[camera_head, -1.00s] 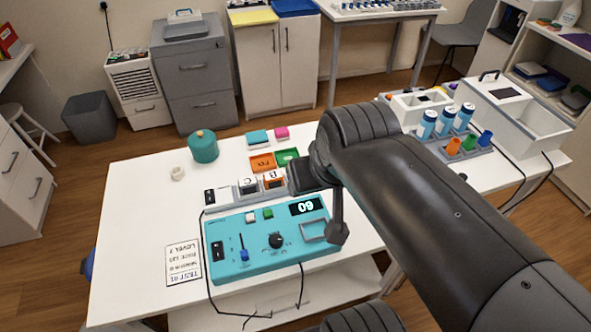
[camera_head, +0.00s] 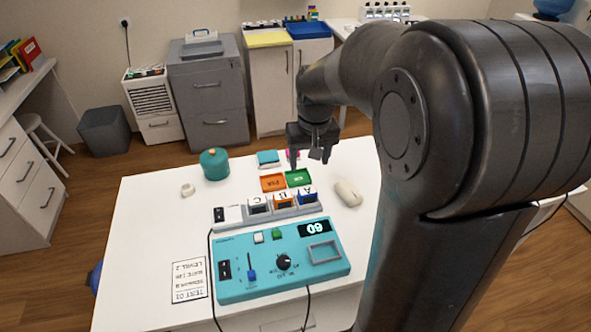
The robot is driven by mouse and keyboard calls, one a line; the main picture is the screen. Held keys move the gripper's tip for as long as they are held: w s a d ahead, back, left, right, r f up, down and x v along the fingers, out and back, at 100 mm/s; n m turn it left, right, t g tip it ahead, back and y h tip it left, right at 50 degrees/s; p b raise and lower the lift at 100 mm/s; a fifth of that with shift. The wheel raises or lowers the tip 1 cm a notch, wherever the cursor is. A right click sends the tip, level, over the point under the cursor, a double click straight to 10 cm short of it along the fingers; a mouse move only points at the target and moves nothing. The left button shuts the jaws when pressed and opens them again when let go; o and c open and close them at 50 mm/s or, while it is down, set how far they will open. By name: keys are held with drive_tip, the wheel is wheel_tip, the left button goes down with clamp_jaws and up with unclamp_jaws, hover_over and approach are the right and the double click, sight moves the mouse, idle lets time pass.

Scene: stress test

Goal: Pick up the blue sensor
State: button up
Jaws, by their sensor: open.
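The blue sensor appears to be the blue block marked A (camera_head: 308,198), at the right end of a row in a grey rack (camera_head: 244,224). An orange block marked B (camera_head: 283,201) and a dark block marked C (camera_head: 258,206) stand to its left. My gripper (camera_head: 308,163) is open and points down above the back of the table, behind block A and apart from it. Nothing shows between its fingers. It partly covers a pink block (camera_head: 291,154).
A teal console (camera_head: 265,275) lies in front of the rack. A green tray (camera_head: 299,178) and an orange tray (camera_head: 272,183) lie behind it. A pale mouse-shaped object (camera_head: 348,194) lies right of block A. A teal canister (camera_head: 214,163) stands back left. The table's left side is mostly clear.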

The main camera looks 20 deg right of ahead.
drive_tip(key=g, duration=0.1)
hover_over(308, 191)
wheel_tip(308, 191, down, 7)
wheel_tip(308, 191, down, 11)
drive_tip(key=shift+r, duration=0.1)
drive_tip(key=shift+c, duration=0.2)
drive_tip(key=c, duration=0.7)
